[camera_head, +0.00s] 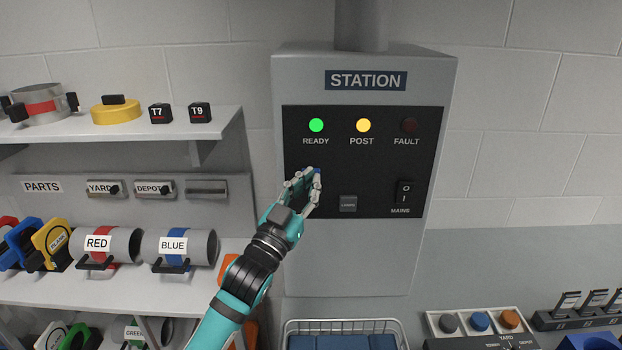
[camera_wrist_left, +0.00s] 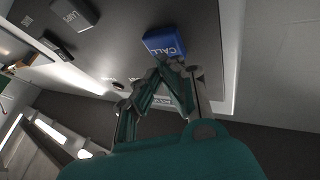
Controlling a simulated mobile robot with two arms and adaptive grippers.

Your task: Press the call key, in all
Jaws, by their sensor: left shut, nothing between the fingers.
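The call key is a blue square button marked CALL (camera_wrist_left: 164,42) in the left wrist view. In the head view only a small blue part of the call key (camera_head: 318,173) shows behind my fingers. It is on the black panel (camera_head: 388,150) of the STATION box. My left gripper (camera_head: 305,177) is shut and empty, in front of the panel at the key. In the left wrist view its fingertips (camera_wrist_left: 160,66) are at the key's near edge; I cannot tell whether they touch it. My right gripper is not in view.
A grey LAMPS key (camera_head: 348,204) and the MAINS switch (camera_head: 404,194) are to the right on the panel. The READY lamp (camera_head: 316,125) and POST lamp (camera_head: 363,125) are lit; the FAULT lamp (camera_head: 410,125) is dark. Shelves (camera_head: 120,290) with parts stand left, a wire basket (camera_head: 343,324) below.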

